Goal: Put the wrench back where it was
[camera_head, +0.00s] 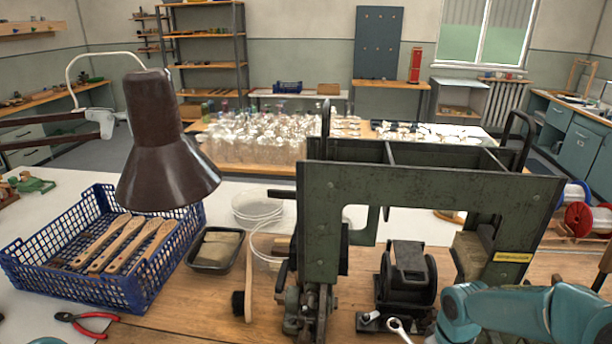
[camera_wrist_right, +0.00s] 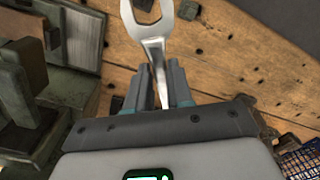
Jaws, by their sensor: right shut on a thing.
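The wrench (camera_wrist_right: 154,50) is silver, with an open-ended jaw pointing away from my right gripper in the right wrist view. My right gripper (camera_wrist_right: 160,88) is shut on its shaft, with a finger on each side. My teal right arm comes in from the lower right there, and the gripper's fingertips are hard to see. The wrist view shows wooden bench top behind the wrench.
The green tufting machine (camera_head: 440,195) stands over the middle of the bench. A wooden-handled brush (camera_head: 249,280), a dark tray (camera_head: 215,249), a blue crate (camera_head: 140,285) of brush bodies and red-handled pliers (camera_head: 85,322) lie left of it. A brown lamp (camera_head: 165,150) hangs above the crate.

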